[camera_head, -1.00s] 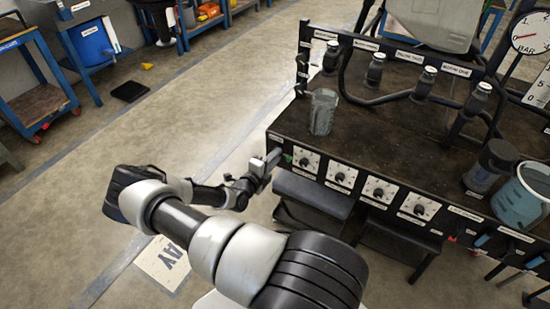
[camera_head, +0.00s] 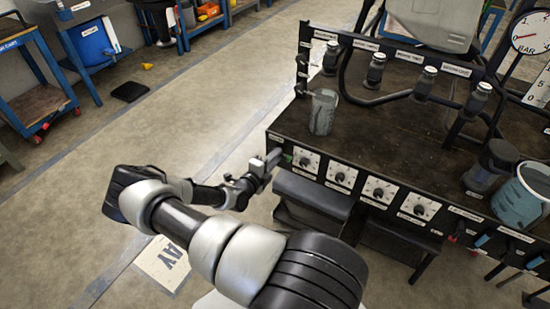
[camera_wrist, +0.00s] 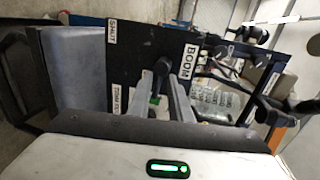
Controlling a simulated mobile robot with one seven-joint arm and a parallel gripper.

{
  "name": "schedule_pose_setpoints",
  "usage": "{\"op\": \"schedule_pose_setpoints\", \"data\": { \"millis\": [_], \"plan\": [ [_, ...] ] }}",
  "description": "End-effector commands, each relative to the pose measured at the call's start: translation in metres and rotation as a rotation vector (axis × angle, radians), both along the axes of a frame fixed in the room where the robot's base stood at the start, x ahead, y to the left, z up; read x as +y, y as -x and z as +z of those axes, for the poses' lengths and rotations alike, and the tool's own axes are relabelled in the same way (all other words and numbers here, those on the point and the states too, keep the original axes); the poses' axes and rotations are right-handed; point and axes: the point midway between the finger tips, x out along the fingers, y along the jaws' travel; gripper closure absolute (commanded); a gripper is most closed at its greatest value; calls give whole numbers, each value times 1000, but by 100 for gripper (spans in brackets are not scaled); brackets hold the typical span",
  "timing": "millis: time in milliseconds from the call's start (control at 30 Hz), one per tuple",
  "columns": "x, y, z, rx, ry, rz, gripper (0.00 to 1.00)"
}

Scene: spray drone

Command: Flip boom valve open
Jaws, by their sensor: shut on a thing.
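My gripper (camera_head: 268,164) is at the left end of the black front panel of the bench in the head view. In the wrist view its two grey fingers (camera_wrist: 162,88) are shut on a dark lever, the boom valve handle (camera_wrist: 161,68). The handle stands on a black plate (camera_wrist: 130,62) with white labels reading SHUT and BOOM and a third, partly hidden label. A small green patch (camera_wrist: 155,100) shows between the fingers. In the head view the gripper hides most of the handle.
Several dials, including one (camera_head: 306,160), line the panel to the right. A clear jug (camera_head: 323,111) stands on the bench top (camera_head: 390,135) near its left end. Black pipes and nozzles rise behind it. A blue-grey bucket (camera_head: 523,198) is at the right.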

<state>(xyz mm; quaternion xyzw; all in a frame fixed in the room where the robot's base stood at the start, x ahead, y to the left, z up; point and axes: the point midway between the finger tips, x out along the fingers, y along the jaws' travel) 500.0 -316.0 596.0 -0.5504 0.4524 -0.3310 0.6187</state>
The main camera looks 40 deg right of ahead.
Motion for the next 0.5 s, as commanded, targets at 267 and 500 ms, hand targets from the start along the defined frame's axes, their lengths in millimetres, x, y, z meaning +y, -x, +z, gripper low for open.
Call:
{"op": "schedule_pose_setpoints", "data": {
  "millis": [267, 500],
  "plan": [
    [3, -7, 3, -8, 3, 13, 100],
    [2, -4, 2, -5, 1, 7, 73]
  ]
}}
